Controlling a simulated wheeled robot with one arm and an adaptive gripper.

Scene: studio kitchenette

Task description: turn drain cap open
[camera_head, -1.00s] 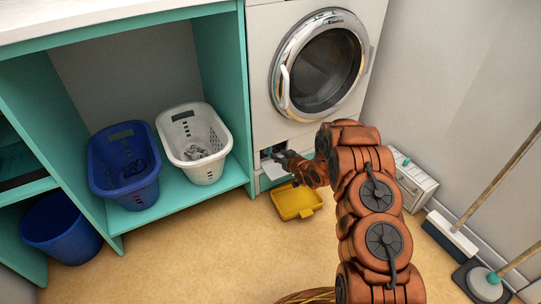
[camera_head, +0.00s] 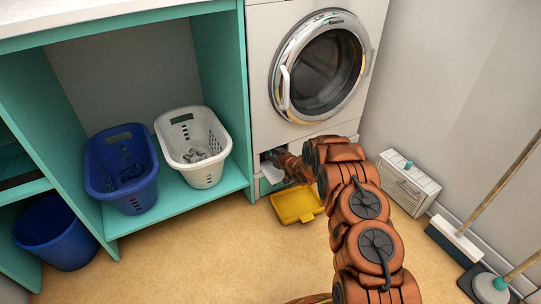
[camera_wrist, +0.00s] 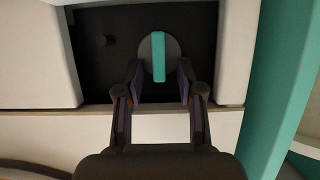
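The drain cap (camera_wrist: 146,48) is a grey round disc with a teal bar handle (camera_wrist: 158,57) across it, set in a dark recess in the wrist view. The bar stands close to vertical in that picture. My gripper (camera_wrist: 160,72) is open, one finger on each side of the bar's lower part, with a gap on both sides. I cannot tell how deep the fingertips reach. In the head view my gripper (camera_head: 271,156) is at the small opening low on the white washing machine (camera_head: 266,100); the cap is hidden there.
A yellow tray (camera_head: 298,205) lies on the floor below the opening. A white flap (camera_head: 272,173) hangs at the opening. A teal shelf unit (camera_head: 180,199) with a white basket (camera_head: 205,169) and blue basket (camera_head: 136,202) stands left. A white drawer box (camera_head: 408,184) stands right.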

